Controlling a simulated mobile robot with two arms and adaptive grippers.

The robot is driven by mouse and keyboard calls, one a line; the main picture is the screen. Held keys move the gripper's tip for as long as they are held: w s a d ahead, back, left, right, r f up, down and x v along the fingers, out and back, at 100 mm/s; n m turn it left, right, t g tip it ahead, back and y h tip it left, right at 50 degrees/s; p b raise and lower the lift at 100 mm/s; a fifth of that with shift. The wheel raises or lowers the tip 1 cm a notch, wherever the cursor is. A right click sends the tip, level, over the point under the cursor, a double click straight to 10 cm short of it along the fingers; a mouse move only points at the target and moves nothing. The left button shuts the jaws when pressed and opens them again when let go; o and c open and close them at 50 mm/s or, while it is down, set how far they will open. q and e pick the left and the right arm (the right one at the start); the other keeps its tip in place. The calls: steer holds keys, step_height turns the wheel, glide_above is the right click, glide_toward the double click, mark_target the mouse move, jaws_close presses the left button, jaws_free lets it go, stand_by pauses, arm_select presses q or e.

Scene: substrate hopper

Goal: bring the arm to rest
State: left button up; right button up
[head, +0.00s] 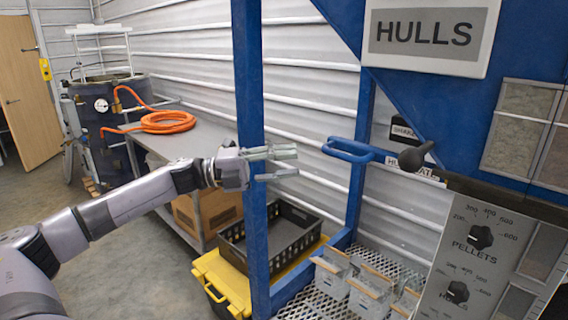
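My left arm (130,203) reaches in from the left, stretched out past the front of a blue upright post. My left gripper (290,163) points to the right, with its two fingers apart and nothing visible between them. A blue loop handle (350,150) is to the right of the fingertips, with a gap in the picture between them. A dark grey knob (413,158) is at the right end of that handle's bar. My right gripper is not seen.
The blue hopper frame (250,80) stands close by the arm. A HULLS sign (425,33) and a dial panel (470,265) are on the right. Small bins (368,290) stand on a mesh shelf. A black crate (285,238) sits over a yellow box (222,275). Floor at left is clear.

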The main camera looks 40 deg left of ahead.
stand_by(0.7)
